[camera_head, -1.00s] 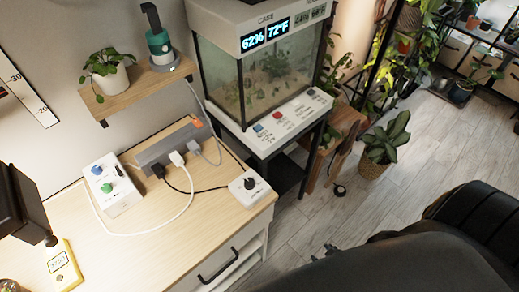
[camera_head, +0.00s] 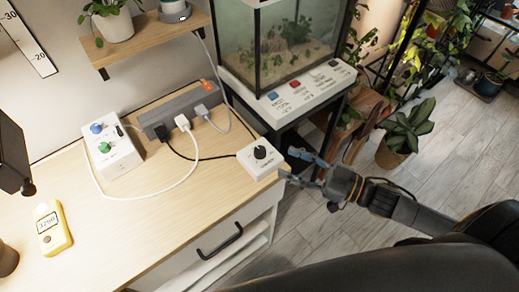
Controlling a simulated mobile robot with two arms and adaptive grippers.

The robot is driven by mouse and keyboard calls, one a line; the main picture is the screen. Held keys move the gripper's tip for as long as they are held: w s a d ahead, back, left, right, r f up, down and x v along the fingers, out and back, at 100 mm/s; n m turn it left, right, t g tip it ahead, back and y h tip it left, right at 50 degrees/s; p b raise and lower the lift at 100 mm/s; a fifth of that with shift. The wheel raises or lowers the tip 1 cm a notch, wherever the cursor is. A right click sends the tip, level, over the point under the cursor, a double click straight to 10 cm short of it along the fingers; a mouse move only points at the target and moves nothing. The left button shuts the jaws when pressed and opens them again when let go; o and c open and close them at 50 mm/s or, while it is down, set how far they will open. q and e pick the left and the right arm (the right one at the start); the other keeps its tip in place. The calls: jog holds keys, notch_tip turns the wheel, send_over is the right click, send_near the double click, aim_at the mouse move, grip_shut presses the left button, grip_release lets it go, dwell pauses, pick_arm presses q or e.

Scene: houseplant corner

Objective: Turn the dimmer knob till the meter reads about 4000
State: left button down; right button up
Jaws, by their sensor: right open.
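The dimmer is a white box (camera_head: 251,166) with a black round knob (camera_head: 260,152) on top, at the desk's right edge. The yellow meter (camera_head: 55,240) lies on the desk at the left; its small display seems to read about 3250, but the digits are blurred. My right gripper (camera_head: 289,164) is open and empty, just right of the dimmer box, its fingers pointing left toward the knob. It looks apart from the knob; its height against the knob is hard to tell. My left gripper is not in view.
A grey power strip (camera_head: 181,109) with plugs and cables lies behind the dimmer. A white box with blue and green knobs (camera_head: 112,150) stands to its left. A glass terrarium (camera_head: 285,45) stands behind. The desk's front middle is clear.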

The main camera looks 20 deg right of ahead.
aim_at(265, 154)
jog(key=x, duration=0.9)
jog(key=shift+w+a+p, duration=0.1)
jog(key=shift+p, duration=0.25)
grip_shut()
jog(key=shift+r+m+t+h+p, duration=0.15)
jog(key=shift+m+t+h+p, duration=0.4)
jog(key=shift+p, duration=0.45)
jog(key=shift+m+t+h, duration=0.25)
jog(key=shift+h, duration=0.2)
jog(key=shift+f, duration=0.25)
